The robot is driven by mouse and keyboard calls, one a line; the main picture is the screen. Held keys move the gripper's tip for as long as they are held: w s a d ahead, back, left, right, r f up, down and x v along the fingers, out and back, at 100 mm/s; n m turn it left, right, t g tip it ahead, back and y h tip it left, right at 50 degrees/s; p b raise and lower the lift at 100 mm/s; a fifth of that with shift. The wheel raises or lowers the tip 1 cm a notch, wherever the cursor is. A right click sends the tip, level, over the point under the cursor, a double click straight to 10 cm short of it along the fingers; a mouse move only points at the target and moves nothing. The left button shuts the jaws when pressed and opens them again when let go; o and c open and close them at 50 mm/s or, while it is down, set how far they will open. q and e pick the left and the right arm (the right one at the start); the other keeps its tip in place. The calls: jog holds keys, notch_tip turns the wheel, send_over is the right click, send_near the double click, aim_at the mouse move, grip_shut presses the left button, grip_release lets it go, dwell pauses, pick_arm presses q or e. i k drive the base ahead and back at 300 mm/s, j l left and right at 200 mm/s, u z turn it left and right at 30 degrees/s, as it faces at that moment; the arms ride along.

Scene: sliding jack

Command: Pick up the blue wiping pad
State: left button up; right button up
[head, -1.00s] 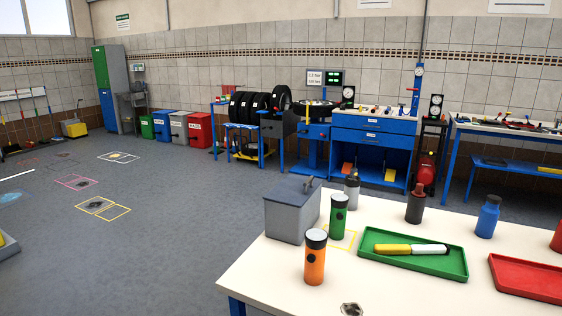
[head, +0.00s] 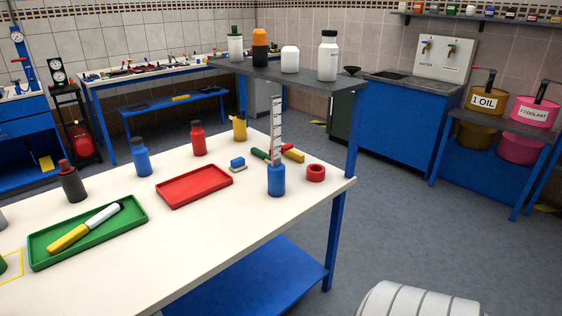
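A small blue block with a pale grey underside (head: 237,162), which looks like the blue wiping pad, lies on the cream-topped table (head: 215,243). It sits just beyond the right end of the red tray (head: 194,186) and left of a blue cup (head: 276,180) with a ruler standing in it. Nothing covers it. Neither of my grippers shows in the head view.
The green tray (head: 122,212) holds a yellow-and-white tool. A blue bottle (head: 142,158), a red bottle (head: 198,139), a yellow container (head: 239,127) and a red tape ring (head: 316,173) stand around the pad. A grey shelf (head: 300,76) rises behind the table.

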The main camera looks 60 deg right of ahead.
aim_at(238, 164)
jog(key=z, duration=1.45)
